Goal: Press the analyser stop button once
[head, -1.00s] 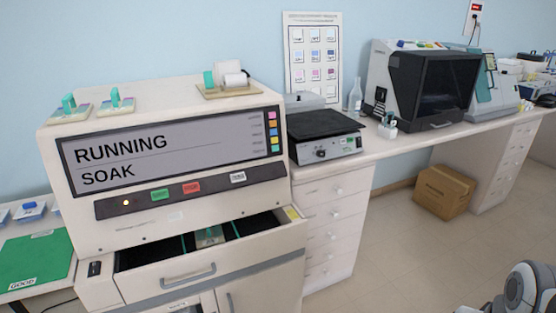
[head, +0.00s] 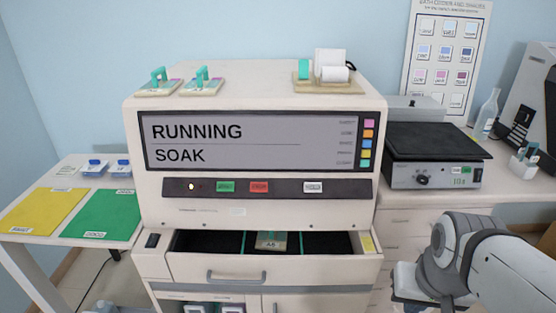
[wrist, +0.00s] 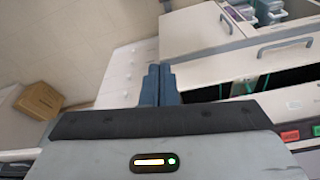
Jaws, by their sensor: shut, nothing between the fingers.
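The analyser (head: 150,210) is a large cream machine whose screen (head: 250,142) reads RUNNING SOAK. On its dark strip, a red button (head: 259,187) sits right of a green button (head: 226,187) and left of a white one (head: 313,187); their lettering is too small to read. In the wrist view the red button (wrist: 291,136) shows at the right edge, beside part of the green one. My gripper (wrist: 159,72) is shut and empty, its blue-grey fingers together, apart from the buttons. The head view shows my arm at the lower right, but not the fingertips.
The analyser's drawer (head: 280,266) stands open below the strip, holding a piece marked A5. A balance-like device (head: 430,172) stands on the bench at right. A side table at left holds yellow (head: 42,210) and green (head: 103,214) mats. A cardboard box (wrist: 38,100) is on the floor.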

